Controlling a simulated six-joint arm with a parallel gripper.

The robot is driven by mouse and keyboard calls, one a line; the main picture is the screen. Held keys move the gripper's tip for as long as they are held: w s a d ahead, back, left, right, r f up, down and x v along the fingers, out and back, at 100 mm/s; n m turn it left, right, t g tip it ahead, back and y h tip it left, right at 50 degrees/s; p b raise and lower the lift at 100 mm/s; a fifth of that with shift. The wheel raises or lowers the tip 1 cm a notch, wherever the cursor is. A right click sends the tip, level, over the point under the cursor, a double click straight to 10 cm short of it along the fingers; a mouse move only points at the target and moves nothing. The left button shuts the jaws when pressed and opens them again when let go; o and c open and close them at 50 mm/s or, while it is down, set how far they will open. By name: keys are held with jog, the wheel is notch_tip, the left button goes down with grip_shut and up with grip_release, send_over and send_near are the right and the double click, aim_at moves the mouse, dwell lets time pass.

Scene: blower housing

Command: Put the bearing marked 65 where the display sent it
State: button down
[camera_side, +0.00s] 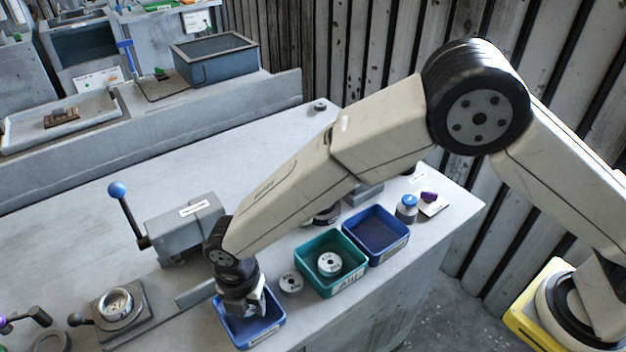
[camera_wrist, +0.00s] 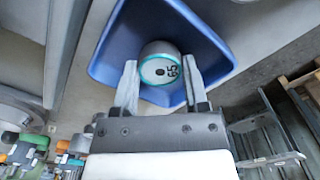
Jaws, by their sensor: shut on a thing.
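In the wrist view the bearing marked 65 (camera_wrist: 160,72) is a grey cylinder with a teal ring around its face. My gripper (camera_wrist: 159,66) is shut on it, one finger on each side. The bearing is inside the outline of a blue bin (camera_wrist: 108,58); whether it touches the floor of the bin I cannot tell. In the side view my gripper (camera_side: 247,304) points down into this blue bin (camera_side: 262,335) at the front edge of the bench, and the bearing is hidden there. No readable display shows.
A teal bin (camera_side: 313,284) with a bearing inside and a dark blue bin (camera_side: 375,233) stand to the right. A loose bearing (camera_side: 291,282) lies close by. A grey lever press (camera_side: 185,228) and a fixture holding a ring (camera_side: 117,303) stand to the left.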

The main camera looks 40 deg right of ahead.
jog(key=shift+f, duration=0.15)
jog(key=shift+c, duration=0.5)
grip_release()
notch_tip(320, 180, up, 12)
dwell(0.3)
dwell(0.5)
